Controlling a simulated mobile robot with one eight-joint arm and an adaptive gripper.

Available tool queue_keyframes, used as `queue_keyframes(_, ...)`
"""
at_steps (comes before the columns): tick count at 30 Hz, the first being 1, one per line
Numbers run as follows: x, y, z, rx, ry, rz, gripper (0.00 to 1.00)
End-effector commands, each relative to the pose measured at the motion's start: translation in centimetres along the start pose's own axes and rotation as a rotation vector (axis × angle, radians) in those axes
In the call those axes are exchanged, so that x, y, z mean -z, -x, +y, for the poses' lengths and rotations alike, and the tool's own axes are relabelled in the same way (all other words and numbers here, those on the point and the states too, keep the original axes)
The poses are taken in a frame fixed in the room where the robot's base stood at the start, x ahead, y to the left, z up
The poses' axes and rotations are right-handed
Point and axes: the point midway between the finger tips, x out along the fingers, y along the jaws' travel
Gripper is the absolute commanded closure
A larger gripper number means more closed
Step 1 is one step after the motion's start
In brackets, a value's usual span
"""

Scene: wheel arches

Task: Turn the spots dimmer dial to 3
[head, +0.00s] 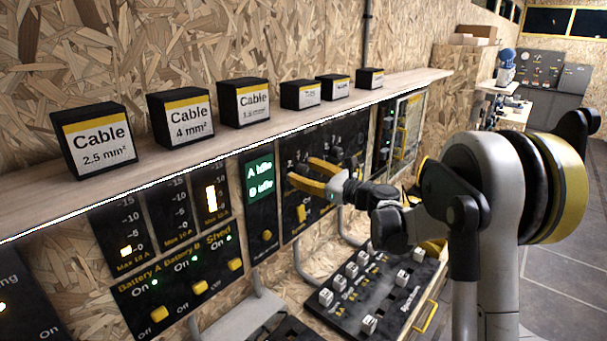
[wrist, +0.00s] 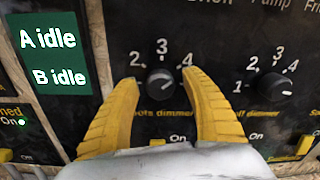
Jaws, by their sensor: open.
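The spots dimmer dial (wrist: 160,83) is a round black knob on the black panel in the wrist view. White numbers 2, 3 and 4 show around it, with 3 straight above. A pale mark on the knob seems to face the upper right, but I cannot read its setting surely. My gripper (wrist: 159,77) is open, with one yellow finger on each side of the dial. The fingertips appear apart from the knob; their depth is hard to tell. In the head view my gripper (head: 302,170) reaches the panel and hides the dial.
A second dimmer dial (wrist: 272,85) sits to the right of my right finger. A green display (wrist: 52,55) reading A idle, B idle is at left. A wooden shelf (head: 350,103) with several cable boxes runs above the panels. A black switch board (head: 370,295) lies below.

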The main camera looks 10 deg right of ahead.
Motion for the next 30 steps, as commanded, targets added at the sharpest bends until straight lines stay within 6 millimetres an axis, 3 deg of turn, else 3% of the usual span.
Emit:
queue_keyframes(8,-0.04,-0.15,-0.01,0.000,0.000,0.000,0.46)
queue_keyframes(13,-0.04,-0.14,0.00,0.000,0.000,0.000,0.98)
queue_keyframes(23,-0.03,-0.13,0.01,0.000,0.030,-0.001,0.99)
queue_keyframes(30,-0.01,-0.13,0.03,0.001,0.155,-0.004,1.00)
